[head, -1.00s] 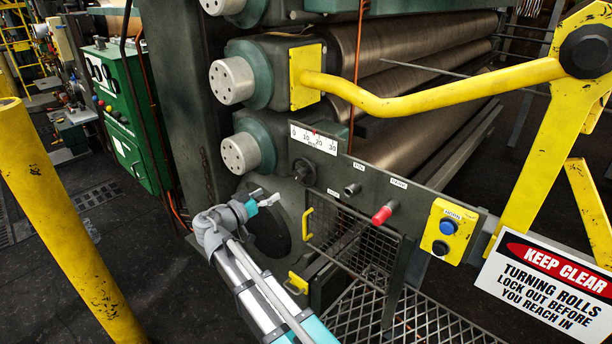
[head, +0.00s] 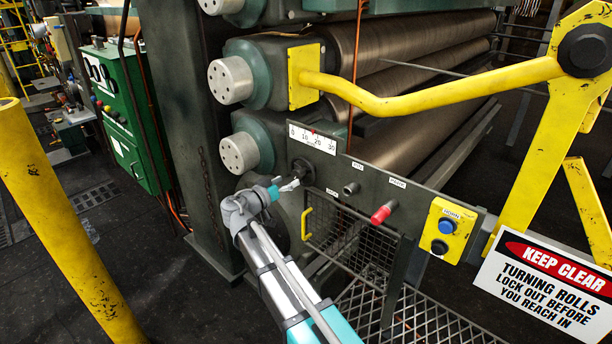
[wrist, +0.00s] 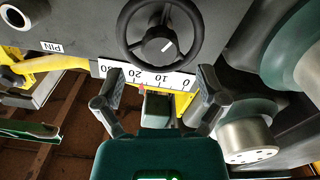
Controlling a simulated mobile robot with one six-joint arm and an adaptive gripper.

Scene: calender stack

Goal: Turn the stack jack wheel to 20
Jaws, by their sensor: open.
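The stack jack wheel (head: 299,172) is a small black handwheel on the grey panel, partly behind my gripper in the head view. The scale appears upside down in the wrist view (wrist: 180,80). My gripper (head: 292,186) is open and empty, close to the wheel; in the wrist view its fingers (wrist: 160,76) spread apart below the rim.
On the panel right of the wheel are a black knob (head: 352,188) and a red-capped knob (head: 382,214). A yellow button box (head: 447,231) sits farther right. A mesh guard (head: 345,242) lies below. A yellow guard bar (head: 430,103) crosses above, before the rolls (head: 415,50).

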